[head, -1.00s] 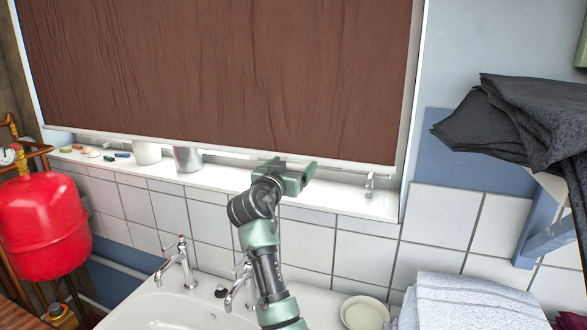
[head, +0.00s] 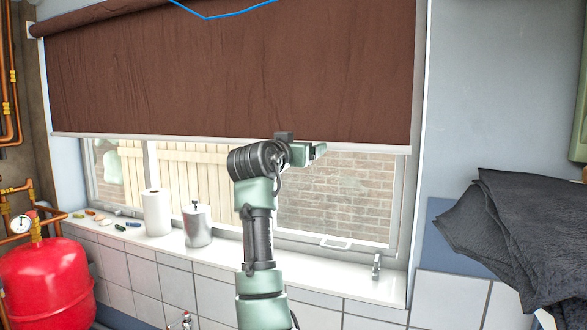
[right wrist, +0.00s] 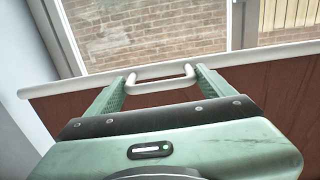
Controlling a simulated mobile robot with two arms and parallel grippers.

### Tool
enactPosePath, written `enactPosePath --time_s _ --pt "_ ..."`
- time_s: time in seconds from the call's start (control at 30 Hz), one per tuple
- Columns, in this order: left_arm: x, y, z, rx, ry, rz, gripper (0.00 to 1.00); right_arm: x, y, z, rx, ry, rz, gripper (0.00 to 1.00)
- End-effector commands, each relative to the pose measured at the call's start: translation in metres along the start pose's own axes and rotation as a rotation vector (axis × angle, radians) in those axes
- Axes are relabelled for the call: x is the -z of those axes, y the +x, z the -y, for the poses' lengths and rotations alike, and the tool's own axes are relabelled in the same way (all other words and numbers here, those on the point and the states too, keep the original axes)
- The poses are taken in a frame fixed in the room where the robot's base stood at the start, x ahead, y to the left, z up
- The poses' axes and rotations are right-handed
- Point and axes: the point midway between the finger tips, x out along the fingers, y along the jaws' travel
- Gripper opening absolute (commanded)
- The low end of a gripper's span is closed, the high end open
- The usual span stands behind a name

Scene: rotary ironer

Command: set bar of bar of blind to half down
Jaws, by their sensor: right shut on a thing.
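The brown blind (head: 230,75) hangs over the window, with its pale bottom bar (head: 360,148) well above the sill and the lower glass uncovered. My right gripper (head: 308,151) is at the bar, right of its middle. In the right wrist view, the bar (right wrist: 60,86) crosses the picture and my right gripper's fingers (right wrist: 160,82) are shut on a white loop handle (right wrist: 160,86) at the bar. In the head view my gripper and arm hide the handle. My left gripper is not in view.
The white sill (head: 150,241) holds a paper roll (head: 157,212), a metal canister (head: 197,224) and small items. A window handle (head: 336,242) is below my gripper. A red tank (head: 48,285) stands left. Dark folded cloth (head: 510,225) is at right.

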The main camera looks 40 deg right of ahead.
Motion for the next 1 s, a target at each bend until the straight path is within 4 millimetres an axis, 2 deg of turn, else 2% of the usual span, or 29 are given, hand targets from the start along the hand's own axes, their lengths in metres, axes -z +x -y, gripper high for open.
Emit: enactPosePath --time_s 0.03,0.2,0.43,0.67,0.7,0.77,1.0 --pt "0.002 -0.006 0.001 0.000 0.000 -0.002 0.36 0.014 -0.002 -0.003 0.001 0.002 -0.007 0.11" --pt "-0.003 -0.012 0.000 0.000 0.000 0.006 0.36 0.030 -0.005 -0.007 0.003 0.000 -0.005 0.11" --pt "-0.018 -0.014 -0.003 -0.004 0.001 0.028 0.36 0.034 -0.006 -0.008 0.005 -0.002 -0.004 0.11" --pt "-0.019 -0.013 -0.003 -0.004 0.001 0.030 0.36 0.033 -0.006 -0.008 0.006 -0.002 -0.003 0.11" --pt "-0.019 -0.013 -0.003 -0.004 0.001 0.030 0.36 0.033 -0.006 -0.008 0.006 -0.002 -0.003 0.86" --pt "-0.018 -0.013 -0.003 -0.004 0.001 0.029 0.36 0.033 -0.006 -0.008 0.005 -0.002 -0.002 1.00" --pt "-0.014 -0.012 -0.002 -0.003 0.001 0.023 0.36 0.032 -0.006 -0.008 0.005 -0.002 0.000 1.00"
